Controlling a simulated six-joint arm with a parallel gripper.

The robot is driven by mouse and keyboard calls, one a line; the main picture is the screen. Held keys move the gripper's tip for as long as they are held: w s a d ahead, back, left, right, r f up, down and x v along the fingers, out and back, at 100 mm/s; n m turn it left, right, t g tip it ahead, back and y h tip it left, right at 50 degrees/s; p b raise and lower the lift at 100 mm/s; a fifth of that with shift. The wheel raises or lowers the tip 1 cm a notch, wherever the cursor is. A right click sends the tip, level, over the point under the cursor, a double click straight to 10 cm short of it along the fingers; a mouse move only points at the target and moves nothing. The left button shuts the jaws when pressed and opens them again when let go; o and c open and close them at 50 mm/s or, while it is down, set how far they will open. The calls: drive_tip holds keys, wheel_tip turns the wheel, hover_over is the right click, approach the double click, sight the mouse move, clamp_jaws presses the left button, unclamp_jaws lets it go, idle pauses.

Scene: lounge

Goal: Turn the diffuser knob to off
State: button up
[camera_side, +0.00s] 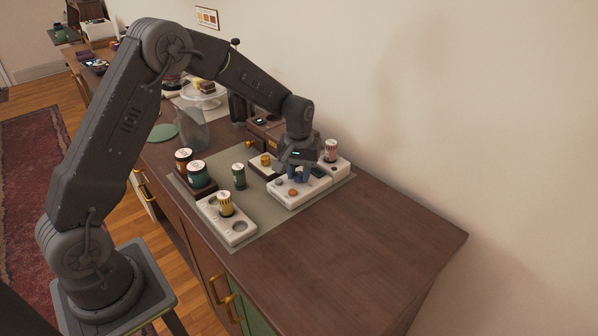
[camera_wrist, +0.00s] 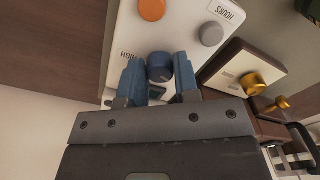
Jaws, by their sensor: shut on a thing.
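A white control panel (camera_side: 285,199) lies on the grey mat, and it fills the upper middle of the wrist view (camera_wrist: 125,40). A dark blue knob (camera_wrist: 159,67) sits on it beside a printed HIGH label, with an orange knob (camera_wrist: 152,9) and a grey knob (camera_wrist: 211,33) near an HOURS label. My gripper (camera_wrist: 158,72) has its blue fingers on both sides of the dark blue knob, shut on it. The knob's pointer mark cannot be made out.
A white unit with a brass knob (camera_side: 265,159) stands just behind the panel. The counter's front right (camera_side: 370,240) is clear.

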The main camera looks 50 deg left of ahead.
sight(299, 174)
idle(0.3)
drive_tip(key=o, duration=0.9)
wheel_tip(299, 174, up, 14)
drive_tip(key=shift+f, duration=0.1)
